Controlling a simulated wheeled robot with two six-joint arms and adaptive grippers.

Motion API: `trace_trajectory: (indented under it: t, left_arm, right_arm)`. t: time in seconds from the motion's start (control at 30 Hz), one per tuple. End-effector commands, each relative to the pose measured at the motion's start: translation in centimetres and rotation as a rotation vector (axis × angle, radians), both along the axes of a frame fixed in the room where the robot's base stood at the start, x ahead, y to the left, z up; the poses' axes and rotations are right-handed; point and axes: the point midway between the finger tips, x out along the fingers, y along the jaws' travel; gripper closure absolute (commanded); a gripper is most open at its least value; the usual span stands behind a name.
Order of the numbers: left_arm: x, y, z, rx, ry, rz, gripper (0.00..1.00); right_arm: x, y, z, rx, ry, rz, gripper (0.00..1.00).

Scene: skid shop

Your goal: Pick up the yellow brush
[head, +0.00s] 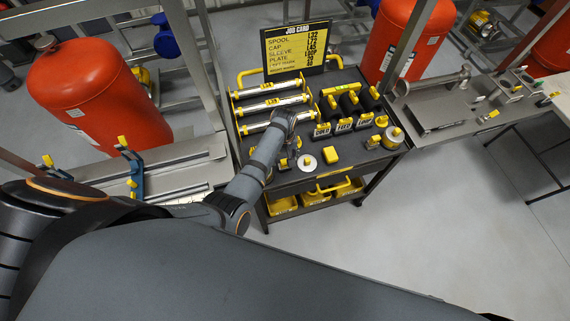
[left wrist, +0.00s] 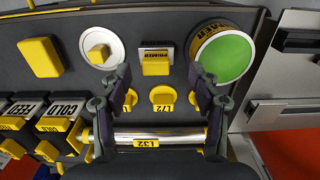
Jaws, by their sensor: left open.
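No plain brush shape can be made out. A small yellow block (left wrist: 155,68) by a PRIMER label may be the yellow brush. In the left wrist view it lies between and just beyond the open, empty fingers of my left gripper (left wrist: 153,84). A larger plain yellow block (left wrist: 40,57) lies further left, and also shows in the head view (head: 330,155). In the head view my left gripper (head: 289,147) is over the dark cart top, partly hidden by its own arm. My right gripper is not in view.
A white disc with a yellow knob (left wrist: 98,52) and a green-topped PRIMER can (left wrist: 222,52) flank the small block. A silver L32 spool (left wrist: 145,142) lies below the fingers. The job card (head: 296,48) stands at the cart's back. Floor right of the cart is clear.

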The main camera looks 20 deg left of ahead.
Motion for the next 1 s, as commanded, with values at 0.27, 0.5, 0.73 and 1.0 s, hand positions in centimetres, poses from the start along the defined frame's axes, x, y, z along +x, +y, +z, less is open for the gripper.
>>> trace_trajectory:
  t: [0.27,0.5,0.73,1.0]
  left_arm:
    - [0.1,0.0,-1.3,0.000,-0.001,0.000,0.38]
    - [0.7,0.0,-4.8,-0.001,-0.002,0.000,0.38]
    - [0.7,0.0,-6.2,-0.001,-0.002,0.000,0.38]
    - [0.6,0.0,-6.0,-0.001,-0.001,0.000,0.54]
  right_arm:
    - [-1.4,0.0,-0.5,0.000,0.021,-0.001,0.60]
    - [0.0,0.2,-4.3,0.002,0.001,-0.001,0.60]
    - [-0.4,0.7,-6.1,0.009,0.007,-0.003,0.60]
    - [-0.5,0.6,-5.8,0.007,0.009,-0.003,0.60]
